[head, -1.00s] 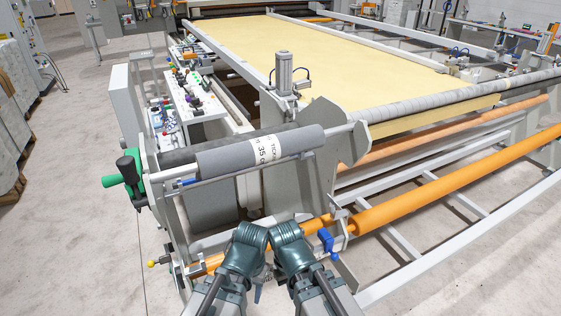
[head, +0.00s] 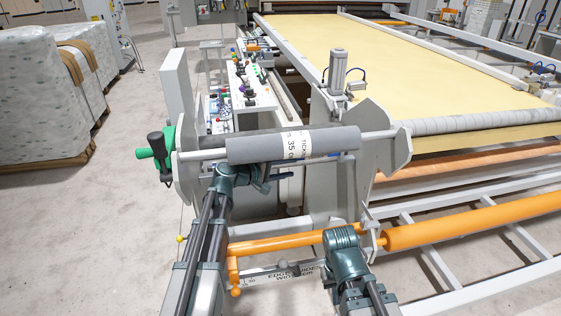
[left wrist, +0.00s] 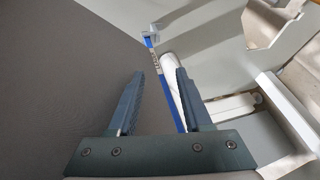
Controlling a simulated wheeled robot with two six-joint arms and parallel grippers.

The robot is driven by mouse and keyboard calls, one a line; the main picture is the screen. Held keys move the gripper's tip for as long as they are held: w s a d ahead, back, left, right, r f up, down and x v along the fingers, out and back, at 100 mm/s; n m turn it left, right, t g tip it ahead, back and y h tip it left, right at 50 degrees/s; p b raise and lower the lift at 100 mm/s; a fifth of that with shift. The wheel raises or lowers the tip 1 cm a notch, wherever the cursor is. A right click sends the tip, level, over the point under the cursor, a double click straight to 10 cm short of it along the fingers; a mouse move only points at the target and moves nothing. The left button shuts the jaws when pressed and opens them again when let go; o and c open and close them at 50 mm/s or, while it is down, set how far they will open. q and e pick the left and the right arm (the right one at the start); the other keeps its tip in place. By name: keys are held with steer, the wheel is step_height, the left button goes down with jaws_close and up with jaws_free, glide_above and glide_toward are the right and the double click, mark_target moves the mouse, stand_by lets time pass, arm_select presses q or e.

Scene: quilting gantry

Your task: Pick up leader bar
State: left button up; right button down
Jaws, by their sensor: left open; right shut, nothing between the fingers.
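A thin blue bar (left wrist: 165,85) with small print and a pale end fitting shows in the left wrist view; it looks like the leader bar, though I cannot be sure. It runs between the fingers of my left gripper (left wrist: 160,76), which is open. I cannot tell whether the bar is within the fingers' reach. In the head view my left gripper (head: 276,181) is just below the grey roll (head: 260,147); the bar is mostly hidden there. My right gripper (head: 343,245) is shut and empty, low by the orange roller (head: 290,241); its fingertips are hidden.
The roll hangs on a shaft between end plates, with a green and black handle (head: 158,155) at left. The quilting table (head: 410,65) lies behind. A long orange roller (head: 480,217) and grey frame rails are at right. Open floor (head: 90,240) lies at left.

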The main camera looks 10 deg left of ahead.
arm_select(q)
steer(key=w+a+r+n+t, duration=0.3)
steer(key=a, duration=0.3)
steer(key=b+x, duration=0.1)
steer(key=x, duration=0.6)
steer(key=shift+w+f, duration=0.4)
steer(key=shift+w, duration=0.15)
steer(key=shift+a, duration=0.1)
jaws_close()
stand_by(0.7)
